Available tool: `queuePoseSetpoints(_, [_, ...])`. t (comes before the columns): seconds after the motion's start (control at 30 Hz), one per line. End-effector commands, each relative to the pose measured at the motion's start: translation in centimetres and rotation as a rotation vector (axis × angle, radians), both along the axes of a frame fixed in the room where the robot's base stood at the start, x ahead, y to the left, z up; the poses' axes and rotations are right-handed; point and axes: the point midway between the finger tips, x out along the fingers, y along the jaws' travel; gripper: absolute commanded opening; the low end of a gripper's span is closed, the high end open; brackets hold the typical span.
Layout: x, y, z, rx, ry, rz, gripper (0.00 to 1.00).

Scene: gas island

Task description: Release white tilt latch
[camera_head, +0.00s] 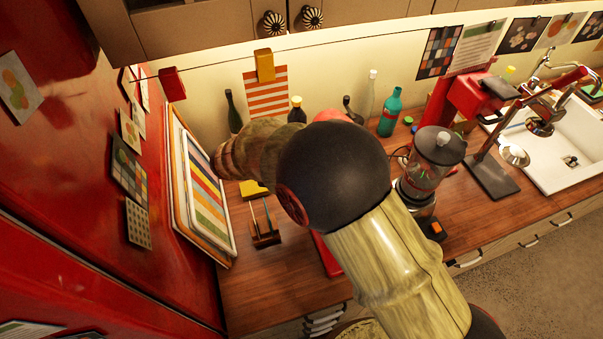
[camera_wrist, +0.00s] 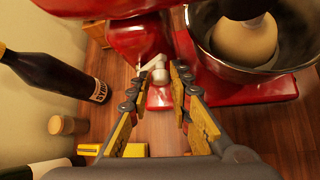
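In the wrist view a red stand mixer (camera_wrist: 138,36) stands on the wooden counter. The white tilt latch (camera_wrist: 157,68), a pale lever, sticks out from its side. My gripper (camera_wrist: 161,80) is open, its yellow-padded fingers pointing at the mixer. The latch shows in the gap near the fingertips; I cannot tell whether they touch it. The mixer's metal bowl (camera_wrist: 285,58) with a pale attachment in it is at the upper right. In the head view my arm hides the latch, my gripper and most of the mixer.
In the head view a blender (camera_head: 437,150) stands right of my arm, and a picture rack (camera_head: 203,193) stands left.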

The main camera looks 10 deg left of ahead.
Motion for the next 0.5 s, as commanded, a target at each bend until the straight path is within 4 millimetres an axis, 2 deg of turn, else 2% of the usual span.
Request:
queuePoseSetpoints(0.27, [-0.01,-0.01,0.01,0.000,-0.001,-0.001,0.37])
queuePoseSetpoints(0.5, [-0.02,-0.01,0.02,0.000,-0.001,-0.001,0.37])
